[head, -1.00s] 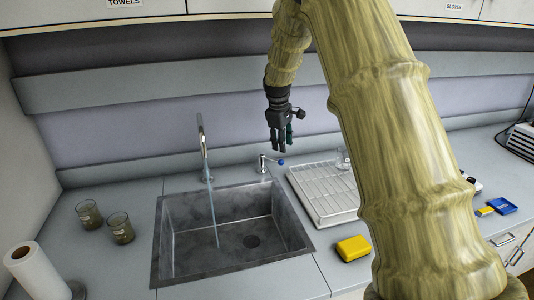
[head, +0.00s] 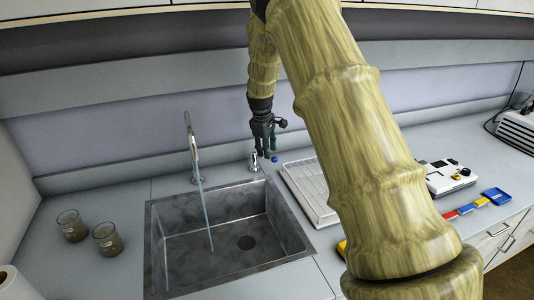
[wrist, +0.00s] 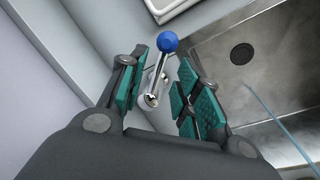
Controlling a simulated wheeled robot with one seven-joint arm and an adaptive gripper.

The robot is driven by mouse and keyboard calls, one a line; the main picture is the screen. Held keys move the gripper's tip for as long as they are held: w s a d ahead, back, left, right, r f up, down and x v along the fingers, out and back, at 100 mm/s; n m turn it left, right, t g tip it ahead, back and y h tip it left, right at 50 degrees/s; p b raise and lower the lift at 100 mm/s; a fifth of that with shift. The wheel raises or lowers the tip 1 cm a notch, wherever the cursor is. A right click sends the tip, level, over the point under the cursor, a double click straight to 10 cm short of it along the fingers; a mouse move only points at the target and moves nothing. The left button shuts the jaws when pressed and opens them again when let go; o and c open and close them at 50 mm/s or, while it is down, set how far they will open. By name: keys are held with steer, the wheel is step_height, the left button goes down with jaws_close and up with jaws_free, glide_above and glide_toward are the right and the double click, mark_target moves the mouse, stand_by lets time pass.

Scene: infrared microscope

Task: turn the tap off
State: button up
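The tap's curved metal spout (head: 192,140) stands behind the sink (head: 165,215), and a bluish stream of water (head: 205,210) runs from it into the basin. To its right is a small metal valve post (head: 253,163) with a lever that ends in a blue knob (head: 274,159). My gripper (head: 265,154) points down just above and around the lever. In the wrist view, its teal-padded fingers (wrist: 160,90) are apart, with the metal lever (wrist: 155,78) and blue knob (wrist: 167,42) between them. Whether a pad touches the lever cannot be told.
Two beakers (head: 72,226) (head: 107,238) stand left of the sink. A white drying rack (head: 308,188) lies to its right. The wall rises close behind the tap.

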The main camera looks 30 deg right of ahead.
steer(key=shift+d+f, duration=0.25)
steer(key=shift+f, duration=1.05)
jaws_close()
